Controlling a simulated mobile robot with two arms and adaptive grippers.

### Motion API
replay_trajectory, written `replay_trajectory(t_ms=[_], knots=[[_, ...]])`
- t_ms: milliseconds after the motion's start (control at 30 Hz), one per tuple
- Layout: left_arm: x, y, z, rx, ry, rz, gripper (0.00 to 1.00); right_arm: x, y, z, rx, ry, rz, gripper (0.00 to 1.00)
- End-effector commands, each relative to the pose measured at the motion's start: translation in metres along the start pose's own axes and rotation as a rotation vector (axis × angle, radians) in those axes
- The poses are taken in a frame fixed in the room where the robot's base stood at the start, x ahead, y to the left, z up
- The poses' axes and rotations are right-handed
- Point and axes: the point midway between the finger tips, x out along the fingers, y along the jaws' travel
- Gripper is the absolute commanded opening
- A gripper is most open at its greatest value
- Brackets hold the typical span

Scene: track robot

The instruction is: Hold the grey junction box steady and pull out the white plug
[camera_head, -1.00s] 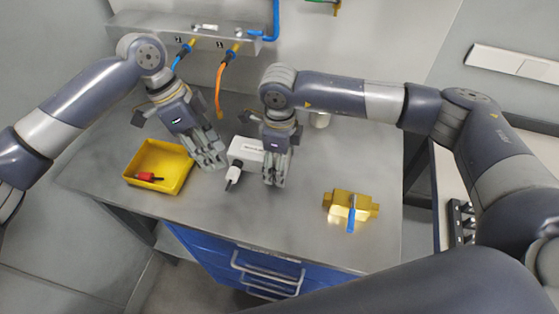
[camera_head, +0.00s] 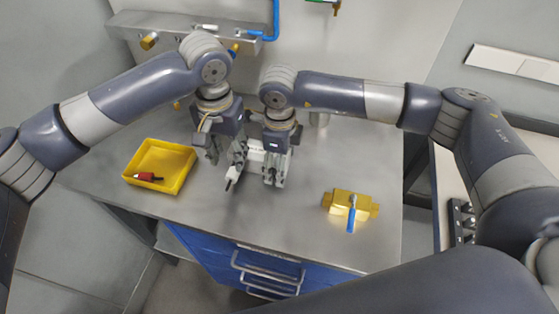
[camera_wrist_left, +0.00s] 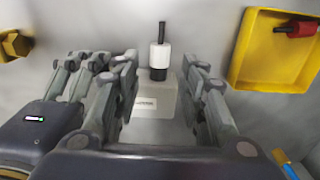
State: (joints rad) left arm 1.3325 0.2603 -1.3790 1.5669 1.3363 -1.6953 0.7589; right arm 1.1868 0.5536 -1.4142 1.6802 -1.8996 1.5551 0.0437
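The junction box (camera_head: 255,152), pale grey with a label, lies on the bench and is partly hidden behind my grippers. It also shows in the left wrist view (camera_wrist_left: 165,97). The white plug (camera_wrist_left: 160,57) sits in line with the box's end, with a black part between them and a dark cable stub beyond. In the head view the plug (camera_head: 233,174) points toward the front. My left gripper (camera_head: 227,160) is open above the box, its fingers apart on either side. My right gripper (camera_head: 276,180) is at the box's right; whether it clasps the box is unclear.
A yellow tray (camera_head: 134,178) with a red-and-black piece (camera_head: 146,177) stands at the left. A brass block with a blue-handled part (camera_head: 351,207) lies at the right. A grey panel (camera_head: 176,25) runs along the back.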

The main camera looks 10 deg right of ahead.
Motion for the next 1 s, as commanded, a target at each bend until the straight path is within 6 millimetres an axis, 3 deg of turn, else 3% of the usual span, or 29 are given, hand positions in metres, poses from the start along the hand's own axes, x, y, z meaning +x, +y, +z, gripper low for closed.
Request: replay_trajectory(t_ms=[533, 1000], knots=[[0.067, 0.0, 0.001, -0.001, -0.003, 0.002, 0.38, 0.003, 0.002, -0.002, -0.001, 0.006, 0.005, 0.42], [0.08, 0.0, 0.0, 0.001, 0.0, 0.001, 0.38, 0.003, 0.002, -0.002, -0.001, 0.007, 0.005, 0.42]])
